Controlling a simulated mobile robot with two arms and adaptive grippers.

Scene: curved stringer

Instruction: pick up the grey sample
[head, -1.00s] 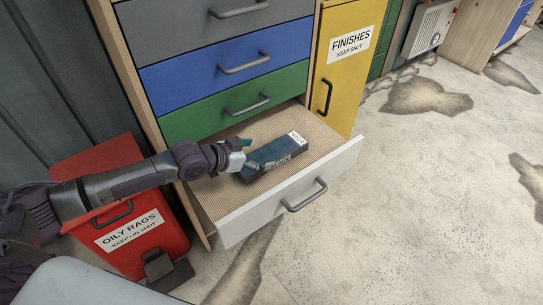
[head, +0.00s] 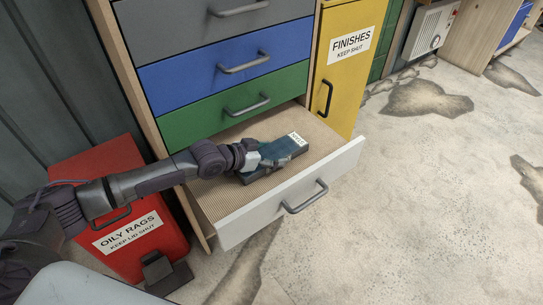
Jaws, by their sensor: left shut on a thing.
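A dark blue-grey box (head: 287,149) with a white label on its far right corner lies in the open bottom drawer (head: 320,167). My left gripper (head: 265,162) reaches in from the left over the box's left part. It is shut on the grey sample, which is mostly hidden by the fingers and hard to tell apart from the box. The hand hides the box's left end. My right gripper is not in view.
Closed green (head: 236,110), blue (head: 225,72) and grey drawers stand above the open one. A yellow FINISHES cabinet (head: 348,75) is at the right of them. A red OILY RAGS bin (head: 130,232) stands at the left. The floor at the right is clear.

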